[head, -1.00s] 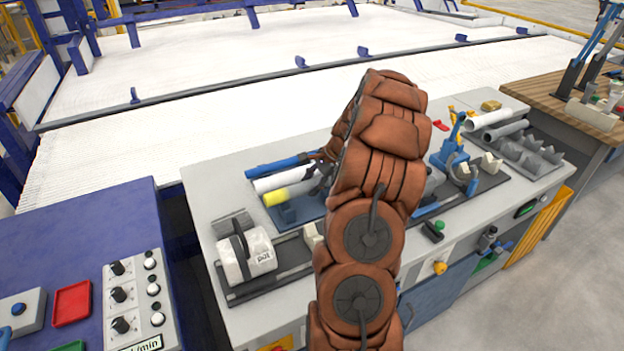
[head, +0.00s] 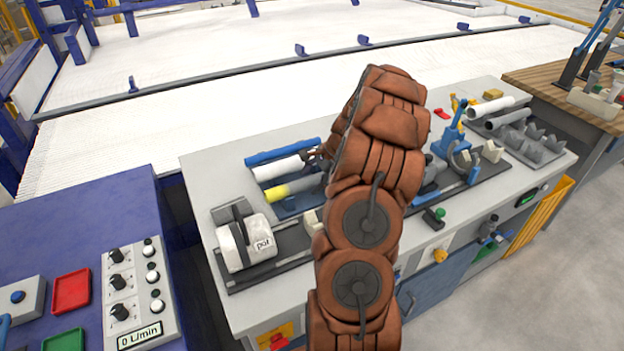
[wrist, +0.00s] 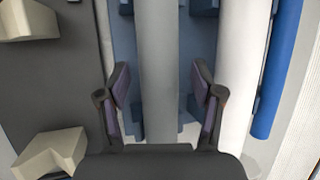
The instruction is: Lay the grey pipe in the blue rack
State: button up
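The grey pipe (head: 304,184), with a yellow end, lies in the blue rack (head: 288,208) on the bench, beside a white pipe. In the wrist view the grey pipe (wrist: 165,40) runs between the two fingers of my gripper (wrist: 160,75), over the blue rack (wrist: 122,45). A gap shows between the pipe and each finger, so my gripper is open. In the head view my arm hides most of my gripper (head: 317,155) and the right end of the pipe.
A white pipe (head: 282,167) and a blue pipe (head: 283,151) lie just behind the grey one. A white drum-shaped device (head: 245,245) stands at front left. A blue clamp (head: 450,140) and a grey notched rack (head: 530,140) are to the right.

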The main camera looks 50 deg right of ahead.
jog(key=shift+r, duration=0.1)
jog(key=v, duration=1.2)
jog(key=s+a+r+n+g, duration=0.15)
jog(key=a+n, duration=0.25)
jog(key=a, duration=0.6)
jog(key=a+r+n+g, duration=0.1)
jog(key=a+r+n, duration=0.2)
jog(key=a, duration=0.7)
jog(key=s+a+r+n+g, duration=0.15)
jog(key=a+n, duration=0.25)
jog(key=a, duration=0.6)
jog(key=s+a+n+h, duration=0.1)
jog(key=s+a+n, duration=0.2)
jog(key=s, duration=0.4)
jog(key=s+a+f+n+g+h, duration=0.1)
jog(key=s+a+n, duration=0.2)
jog(key=s, duration=0.4)
jog(key=s+a+n+g+h, duration=0.1)
jog(key=s+a+n, duration=0.3)
jog(key=s, duration=0.4)
jog(key=shift+a+f, duration=0.25)
jog(key=shift+a, duration=0.45)
